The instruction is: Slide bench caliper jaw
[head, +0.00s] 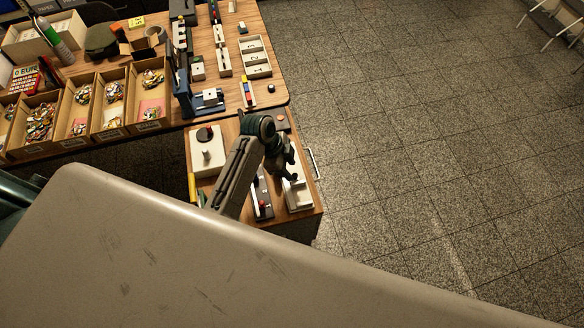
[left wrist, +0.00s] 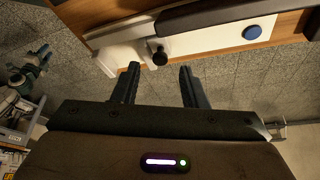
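The caliper appears in the left wrist view as a long pale beam (left wrist: 205,40) with a pale jaw block (left wrist: 120,52) at its left end. A small black knob (left wrist: 160,57) stands out beside the block. My left gripper (left wrist: 160,80) is open and empty. Its two dark fingertips lie just below the knob in the picture, one to each side, with no contact visible. In the head view my left gripper (head: 291,177) hangs over the small wooden table, beside a white fixture (head: 299,197) that it partly hides. I cannot see my right gripper.
The small table also holds a white box (head: 207,158) with dark knobs and a dark slider unit with a red knob (head: 263,206).

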